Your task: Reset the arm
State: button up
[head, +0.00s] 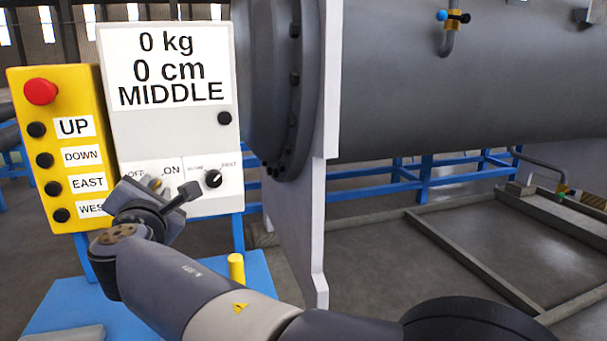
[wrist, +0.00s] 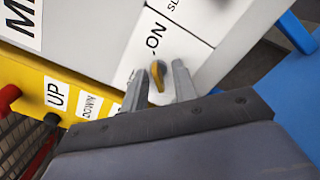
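My gripper (head: 158,187) is in front of the lower part of a white control panel (head: 166,60). In the wrist view my gripper (wrist: 159,70) has its two fingers apart, one on each side of a yellow switch knob (wrist: 158,76) beside the "ON" label. Gaps show between the knob and the fingers, so they do not look shut on it. In the head view the knob (head: 155,183) is partly hidden by my gripper, between "OFF" and "ON". The panel display reads "0 kg", "0 cm", "MIDDLE".
A yellow button box (head: 62,105) with a red button (head: 40,91) and direction buttons stands left of the panel. A black dial (head: 213,178) is right of the switch. A large grey flanged shell (head: 450,80) stands right, with a pale upright plate (head: 322,130) close by.

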jog(key=shift+s+r+n+p, duration=0.25)
jog(key=shift+r+n+p, duration=0.1)
jog(key=shift+n+p, duration=0.55)
jog(key=n+p, duration=0.3)
jog(key=p, duration=0.1)
jog(key=shift+n, duration=0.3)
jog(key=n+p, duration=0.3)
jog(key=p, duration=0.1)
jog(key=shift+p, duration=0.3)
jog(key=n+p, duration=0.4)
jog(key=p, duration=0.2)
jog(key=shift+n, duration=0.4)
jog(key=n+p, duration=0.4)
jog(key=p, duration=0.2)
jog(key=shift+f+n, duration=0.1)
jog(key=shift+n, duration=0.2)
jog(key=v, duration=0.2)
jog(key=shift+s+d+f+b, duration=0.1)
jog(key=shift+s+f+b, duration=0.1)
jog(key=shift+s+b, duration=0.1)
